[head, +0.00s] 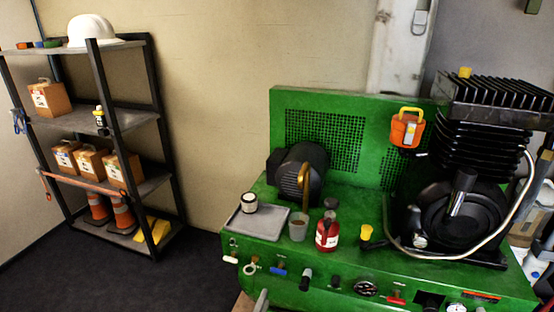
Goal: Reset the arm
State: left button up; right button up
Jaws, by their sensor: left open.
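Only a small grey tip of what looks like my left gripper (261,301) shows at the bottom edge of the head view, in front of the green machine's (330,278) front panel. The rest of it is below the frame, and I see nothing held in it. My right gripper is not in view.
On the machine stand a grey tray (256,222) with a small jar (249,202), a grey cup (298,226), a red bottle (327,234) and a black compressor (460,205). An orange device (407,128) hangs behind. A shelf (145,187) with boxes stands left; dark floor (195,275) between is clear.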

pick_arm(q)
jog(key=s+a+r+n+g+y, duration=0.2)
jog(key=a+r+n+g+y, duration=0.1)
jog(key=a+n, duration=0.3)
jog(key=s+a+n+g, duration=0.3)
jog(key=s+n, duration=0.2)
jog(key=s, duration=0.4)
jog(key=s+a+n+g+y, duration=0.1)
jog(key=s+a+n+g, duration=0.2)
jog(key=s, duration=0.6)
jog(key=s+a+n+g, duration=0.25)
jog(key=s+n, duration=0.35)
jog(key=s, duration=0.3)
notch_tip(320, 180, up, 22)
jog(key=w+p, duration=0.2)
jog(key=p, duration=1.6)
jog(key=shift+w+d+f+p, duration=0.15)
jog(key=shift+d+p, duration=0.2)
jog(key=shift+d, duration=0.1)
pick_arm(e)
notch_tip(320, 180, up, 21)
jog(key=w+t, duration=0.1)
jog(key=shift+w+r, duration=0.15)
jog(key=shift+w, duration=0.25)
